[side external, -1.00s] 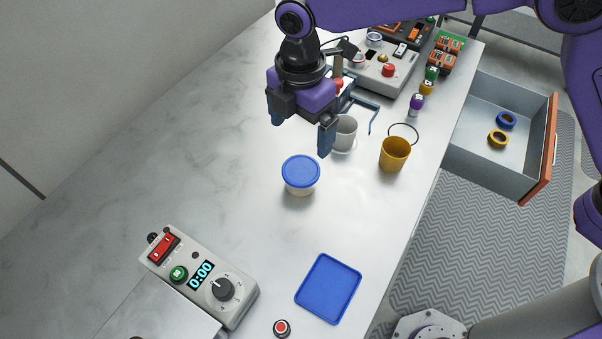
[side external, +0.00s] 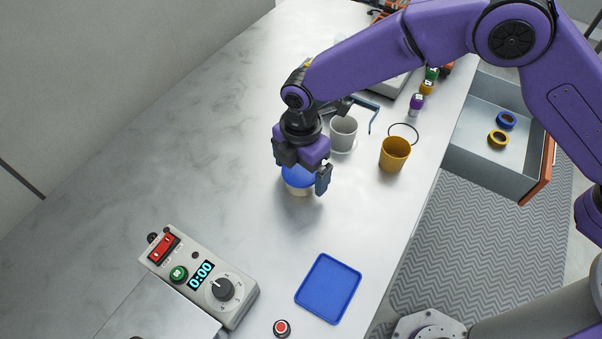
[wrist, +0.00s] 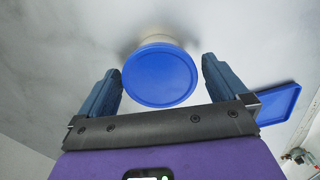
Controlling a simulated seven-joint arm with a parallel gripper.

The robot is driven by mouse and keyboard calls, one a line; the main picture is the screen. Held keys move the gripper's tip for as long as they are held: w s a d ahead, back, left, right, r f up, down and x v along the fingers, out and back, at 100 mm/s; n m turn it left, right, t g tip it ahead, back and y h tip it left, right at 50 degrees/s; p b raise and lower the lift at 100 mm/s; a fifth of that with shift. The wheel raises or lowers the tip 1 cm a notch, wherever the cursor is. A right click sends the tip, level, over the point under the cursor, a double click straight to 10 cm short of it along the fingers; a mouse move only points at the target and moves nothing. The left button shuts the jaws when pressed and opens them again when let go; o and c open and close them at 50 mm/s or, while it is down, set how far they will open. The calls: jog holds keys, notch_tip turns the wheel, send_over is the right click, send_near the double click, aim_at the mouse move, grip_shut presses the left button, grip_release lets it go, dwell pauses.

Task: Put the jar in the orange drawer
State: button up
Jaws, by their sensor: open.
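The jar (side external: 301,188) is a pale tub with a round blue lid, standing upright on the worktop. Its lid (wrist: 160,75) fills the middle of the wrist view. My gripper (side external: 301,186) is open over the jar, with one finger on each side of the lid. In the wrist view my gripper (wrist: 162,85) shows a gap between each finger and the lid. The orange drawer (side external: 546,185) is pulled open at the right and has a grey inside. A blue tape roll (side external: 506,120) and a yellow tape roll (side external: 498,139) lie in it.
A grey cup (side external: 343,132) and a yellow-orange mug (side external: 395,154) stand right of the jar. A blue tray (side external: 328,289) lies nearer the front, also seen in the wrist view (wrist: 276,103). A timer box (side external: 200,276) stands front left. The worktop left of the jar is clear.

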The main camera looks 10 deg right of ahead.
aim_at(301, 169)
jog(key=c, duration=1.1)
jog(key=shift+r, duration=0.4)
jog(key=shift+c, duration=0.2)
notch_tip(301, 169, up, 2)
jog(key=shift+r, duration=0.1)
jog(key=s+d+r, duration=0.9)
jog(key=d+r, duration=0.1)
jog(key=shift+s, duration=0.25)
